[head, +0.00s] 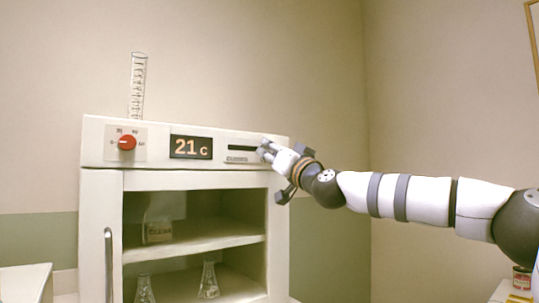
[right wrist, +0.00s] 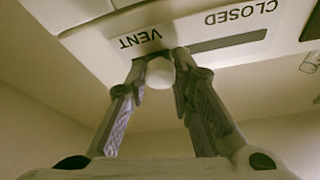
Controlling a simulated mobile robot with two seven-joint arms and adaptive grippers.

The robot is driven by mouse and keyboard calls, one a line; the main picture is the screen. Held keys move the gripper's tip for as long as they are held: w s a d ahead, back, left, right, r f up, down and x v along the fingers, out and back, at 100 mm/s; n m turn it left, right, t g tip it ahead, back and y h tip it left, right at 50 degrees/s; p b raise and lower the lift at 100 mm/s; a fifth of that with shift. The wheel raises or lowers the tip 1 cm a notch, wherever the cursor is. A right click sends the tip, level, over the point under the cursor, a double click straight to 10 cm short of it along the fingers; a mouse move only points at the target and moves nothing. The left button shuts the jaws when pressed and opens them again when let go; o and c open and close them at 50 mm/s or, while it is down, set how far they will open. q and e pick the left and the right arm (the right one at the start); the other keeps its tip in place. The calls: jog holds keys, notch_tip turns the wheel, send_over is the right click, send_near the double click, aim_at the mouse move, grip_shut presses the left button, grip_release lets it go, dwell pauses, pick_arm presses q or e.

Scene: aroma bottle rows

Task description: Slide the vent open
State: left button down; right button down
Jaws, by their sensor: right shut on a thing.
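The vent control is a dark horizontal slot (head: 241,148) in the white front panel of the cabinet, right of the display. In the right wrist view the panel appears upside down, with the words VENT and CLOSED beside the slot (right wrist: 228,41). A pale round knob (right wrist: 160,74) sits at the VENT end of the slot. My right gripper (head: 264,151) is at the slot's right end, its two fingers (right wrist: 160,54) shut on the knob from either side. In the head view the fingers hide the knob. My left gripper does not show.
The white cabinet (head: 190,180) has a red dial (head: 127,142) and a display (head: 191,147) reading 21 C. A glass cylinder (head: 137,88) stands on top. Flasks (head: 208,280) and a bottle (head: 157,230) stand inside.

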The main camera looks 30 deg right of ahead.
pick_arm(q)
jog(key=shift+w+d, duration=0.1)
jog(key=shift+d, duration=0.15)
pick_arm(e)
jog(key=shift+d, duration=0.7)
jog(key=c, duration=1.5)
grip_release()
jog(key=shift+o, duration=0.5)
jog(key=shift+d, duration=0.1)
